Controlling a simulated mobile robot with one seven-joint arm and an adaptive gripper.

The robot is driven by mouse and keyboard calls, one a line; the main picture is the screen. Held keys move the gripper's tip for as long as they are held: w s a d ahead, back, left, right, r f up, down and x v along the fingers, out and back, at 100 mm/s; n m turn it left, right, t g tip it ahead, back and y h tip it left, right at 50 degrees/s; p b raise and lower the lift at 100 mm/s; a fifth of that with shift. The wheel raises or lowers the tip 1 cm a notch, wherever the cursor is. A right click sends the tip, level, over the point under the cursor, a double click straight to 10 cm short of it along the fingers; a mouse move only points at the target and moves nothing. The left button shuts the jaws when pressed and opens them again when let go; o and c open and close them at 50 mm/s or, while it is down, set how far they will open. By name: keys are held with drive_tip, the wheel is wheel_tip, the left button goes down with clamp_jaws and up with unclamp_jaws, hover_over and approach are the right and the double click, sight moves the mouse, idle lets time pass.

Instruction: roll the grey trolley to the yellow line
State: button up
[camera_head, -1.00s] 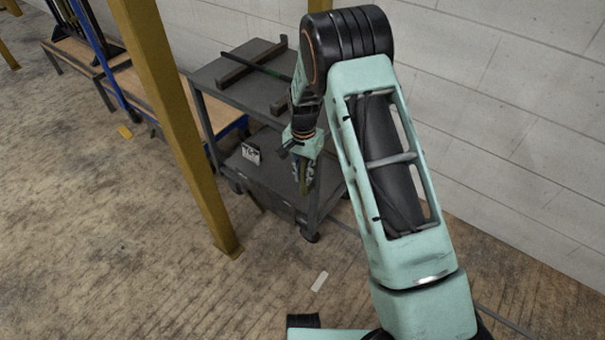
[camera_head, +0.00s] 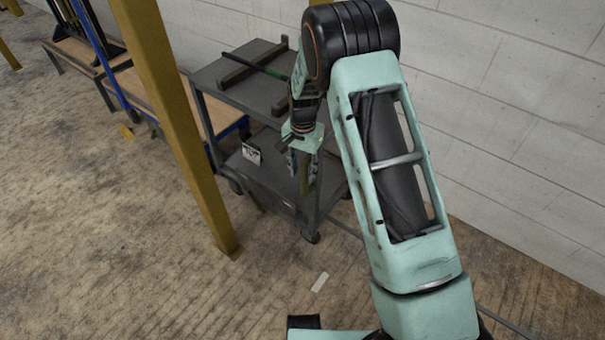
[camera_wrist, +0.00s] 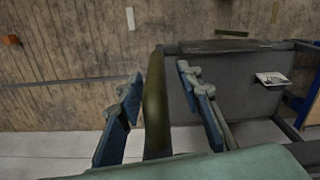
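The grey trolley (camera_head: 275,182) stands near the white wall and has an upper and a lower shelf. An upright olive bar, the trolley's handle (camera_head: 305,178), is at its near right side; it also shows in the wrist view (camera_wrist: 156,105). My gripper (camera_head: 301,168) is at this handle. In the wrist view my gripper (camera_wrist: 160,88) is open, with one blue finger on each side of the handle and gaps between. I cannot make out a clear yellow line on the floor.
A yellow post (camera_head: 180,130) stands left of the trolley. A wooden-topped bench (camera_head: 208,108) is behind it. Dark bars (camera_head: 252,60) lie on the upper shelf, and a white label (camera_head: 251,154) is at the lower one. The near floor is mostly clear, with a pale strip (camera_head: 320,282).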

wheel_tip(320, 180, up, 10)
drive_tip(key=shift+r, duration=0.1)
idle(0.5)
